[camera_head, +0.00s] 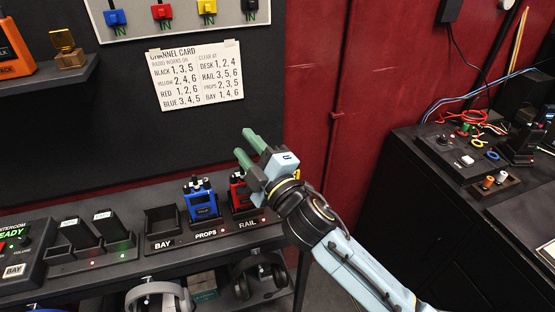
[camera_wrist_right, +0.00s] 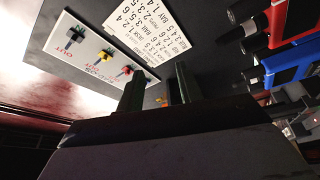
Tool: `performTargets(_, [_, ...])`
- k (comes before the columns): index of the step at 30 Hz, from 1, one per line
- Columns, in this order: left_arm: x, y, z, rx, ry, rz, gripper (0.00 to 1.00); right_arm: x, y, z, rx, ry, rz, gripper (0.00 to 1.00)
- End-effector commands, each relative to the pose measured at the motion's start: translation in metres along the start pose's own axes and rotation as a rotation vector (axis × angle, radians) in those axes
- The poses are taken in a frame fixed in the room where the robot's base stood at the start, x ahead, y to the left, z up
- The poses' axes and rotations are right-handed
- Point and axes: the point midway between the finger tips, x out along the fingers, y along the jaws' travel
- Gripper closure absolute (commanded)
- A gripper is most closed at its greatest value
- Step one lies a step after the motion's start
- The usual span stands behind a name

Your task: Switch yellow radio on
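I see no whole yellow radio. A small yellow patch (camera_head: 297,174) shows just behind my right wrist; I cannot tell what it belongs to. A blue radio (camera_head: 202,203) stands in the PROPS slot of the dock (camera_head: 218,233), and a red radio (camera_head: 240,193) stands in the RAIL slot, partly hidden by my right gripper. The BAY slot is empty. My right gripper (camera_head: 246,147) is raised above and beside the red radio, its green fingers apart and empty. The wrist view shows the fingers (camera_wrist_right: 158,92) with a gap between them. My left gripper is not in view.
A channel card (camera_head: 196,75) hangs on the dark wall, below a board (camera_head: 140,29) with coloured plugs. Headsets (camera_head: 160,297) hang below. A black bench (camera_head: 430,215) with cables stands at right.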

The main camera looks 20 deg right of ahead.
Motion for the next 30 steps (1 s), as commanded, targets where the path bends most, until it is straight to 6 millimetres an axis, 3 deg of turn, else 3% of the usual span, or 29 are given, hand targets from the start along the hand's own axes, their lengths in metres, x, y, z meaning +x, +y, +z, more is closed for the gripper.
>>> performTargets(1, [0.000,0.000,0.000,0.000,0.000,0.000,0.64,0.017,0.019,-0.029,-0.128,0.132,0.067,0.64])
performTargets(3, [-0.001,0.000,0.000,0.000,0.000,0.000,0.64,0.030,0.036,-0.074,-0.327,0.328,0.158,0.64])
performTargets(6, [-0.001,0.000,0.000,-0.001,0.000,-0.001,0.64,0.034,0.045,-0.132,-0.628,0.614,0.278,0.64])
performTargets(9, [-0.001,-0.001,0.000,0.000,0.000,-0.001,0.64,0.027,0.036,-0.174,-0.937,0.902,0.374,0.64])
performTargets(12, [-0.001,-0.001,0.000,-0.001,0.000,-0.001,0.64,0.016,0.015,-0.189,-1.247,1.191,0.435,0.64])
performTargets(14, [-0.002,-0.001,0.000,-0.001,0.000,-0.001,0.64,0.011,0.001,-0.184,-1.429,1.365,0.446,0.64])
performTargets(17, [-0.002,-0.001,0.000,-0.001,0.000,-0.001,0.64,0.007,-0.016,-0.154,-1.717,1.664,0.412,0.64])
performTargets(20, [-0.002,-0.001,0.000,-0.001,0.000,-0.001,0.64,0.009,-0.016,-0.103,-1.959,1.954,0.292,0.64])
performTargets(23, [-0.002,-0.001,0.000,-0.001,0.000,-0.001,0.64,0.013,0.005,-0.047,-2.121,2.209,0.099,0.64])
performTargets(24, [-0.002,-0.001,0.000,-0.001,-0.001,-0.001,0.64,0.015,0.016,-0.027,2.149,-2.280,-0.012,0.64])
performTargets(27, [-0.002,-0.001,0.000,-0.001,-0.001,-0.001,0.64,0.016,0.047,0.012,1.988,-2.207,0.176,0.64])
performTargets(30, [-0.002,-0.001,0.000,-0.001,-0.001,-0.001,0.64,0.015,0.070,0.035,1.886,-2.169,0.294,0.64])
